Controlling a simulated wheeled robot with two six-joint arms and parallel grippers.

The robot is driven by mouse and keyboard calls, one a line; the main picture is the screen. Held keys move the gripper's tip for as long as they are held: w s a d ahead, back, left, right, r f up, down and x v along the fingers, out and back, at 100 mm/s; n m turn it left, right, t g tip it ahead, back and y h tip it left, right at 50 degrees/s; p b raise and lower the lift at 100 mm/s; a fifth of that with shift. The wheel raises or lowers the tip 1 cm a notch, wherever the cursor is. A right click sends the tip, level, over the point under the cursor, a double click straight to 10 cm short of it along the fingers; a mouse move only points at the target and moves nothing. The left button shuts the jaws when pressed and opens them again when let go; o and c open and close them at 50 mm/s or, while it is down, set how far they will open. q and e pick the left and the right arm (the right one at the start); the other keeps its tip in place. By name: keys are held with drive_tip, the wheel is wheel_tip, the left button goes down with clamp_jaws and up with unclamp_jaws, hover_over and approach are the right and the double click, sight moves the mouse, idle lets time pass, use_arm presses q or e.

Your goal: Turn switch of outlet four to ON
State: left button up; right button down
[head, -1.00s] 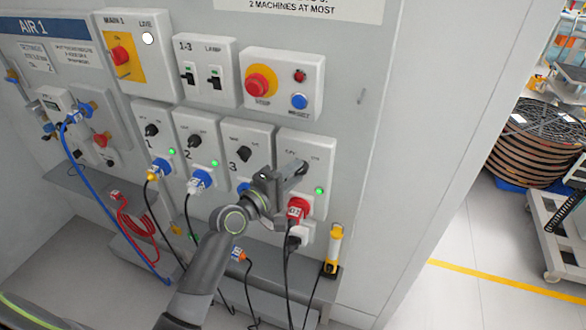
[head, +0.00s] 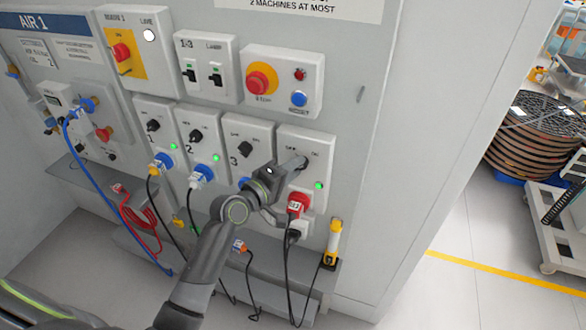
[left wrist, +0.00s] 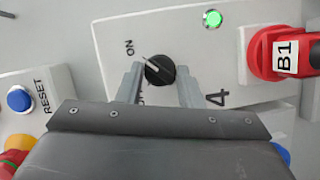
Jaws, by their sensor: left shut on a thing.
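The outlet four panel (head: 322,142) is the rightmost of the row of outlets. It also shows close up in the left wrist view (left wrist: 215,30), with the number 4 and a lit green lamp (left wrist: 212,18). Its black rotary switch (left wrist: 160,69) sits between the two fingers of my left gripper (left wrist: 160,84), which is shut on it. The switch's white pointer line points toward the ON label; the OFF label is partly hidden by a finger. In the head view my left gripper (head: 297,165) covers the switch. My right gripper is not in view.
A red plug tagged B1 (left wrist: 258,52) is beside the switch, below it in the head view (head: 298,204). Outlet three (head: 250,134) is to the left. The emergency-stop box (head: 314,73) is above. A yellow-handled device (head: 334,238) hangs at lower right.

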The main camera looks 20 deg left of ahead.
use_arm(q)
drive_tip(key=o, duration=1)
drive_tip(key=shift+c, duration=0.2)
drive_tip(key=shift+s, duration=0.1)
drive_tip(key=b+v, duration=0.2)
drive_tip(key=v, duration=1.5)
drive_tip(key=shift+s+b, duration=0.15)
drive_tip(key=shift+b, duration=0.15)
drive_tip(key=shift+r, duration=0.1)
